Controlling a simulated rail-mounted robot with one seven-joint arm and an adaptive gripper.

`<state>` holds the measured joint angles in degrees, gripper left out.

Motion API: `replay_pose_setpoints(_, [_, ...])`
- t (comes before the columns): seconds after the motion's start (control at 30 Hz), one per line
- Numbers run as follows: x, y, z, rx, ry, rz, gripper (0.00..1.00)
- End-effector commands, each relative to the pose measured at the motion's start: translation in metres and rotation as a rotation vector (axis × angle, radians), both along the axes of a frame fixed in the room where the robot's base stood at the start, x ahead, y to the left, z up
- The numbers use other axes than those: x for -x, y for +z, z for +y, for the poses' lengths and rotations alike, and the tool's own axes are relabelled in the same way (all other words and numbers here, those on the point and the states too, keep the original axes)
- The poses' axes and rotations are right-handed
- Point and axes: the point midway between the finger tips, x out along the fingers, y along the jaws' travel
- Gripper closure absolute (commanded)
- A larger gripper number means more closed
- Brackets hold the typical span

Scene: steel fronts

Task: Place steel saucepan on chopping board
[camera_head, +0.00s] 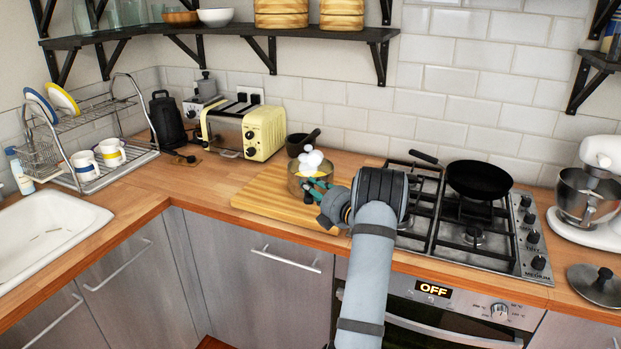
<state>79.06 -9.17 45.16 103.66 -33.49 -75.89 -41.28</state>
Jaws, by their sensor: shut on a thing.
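The steel saucepan (296,186) is a round metal pan over the middle of the wooden chopping board (262,196). It looks upright, and white rounded things (312,160) show at its top, seemingly inside it. My gripper (318,188) is at the pan's near right side, shut on it. My wrist hides the pan's right side and the exact grip. I cannot tell whether the pan's base touches the board or hangs just above it.
A yellow toaster (243,130) and a dark mortar (303,142) stand behind the board. Right of it is the gas hob (474,238) with a black frying pan (479,180). A lid (596,286) lies far right. The board's left part is clear.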

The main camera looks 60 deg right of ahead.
Motion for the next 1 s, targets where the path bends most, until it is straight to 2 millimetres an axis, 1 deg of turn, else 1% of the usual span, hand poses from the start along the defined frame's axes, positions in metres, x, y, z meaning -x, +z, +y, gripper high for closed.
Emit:
replay_pose_setpoints(0.03, [-0.001,0.004,-0.001,0.013,0.002,-0.006,1.00])
replay_pose_setpoints(0.23, [-0.001,0.003,-0.001,0.013,0.002,-0.006,1.00])
replay_pose_setpoints(0.27, [0.000,-0.003,0.000,-0.002,-0.001,0.000,0.76])
replay_pose_setpoints(0.57, [0.000,-0.002,0.000,-0.002,0.000,-0.001,0.59])
replay_pose_setpoints(0.87, [0.001,-0.002,0.000,-0.001,-0.001,0.000,0.58])
replay_pose_setpoints(1.0, [0.013,-0.002,0.004,-0.002,-0.003,0.000,0.58])
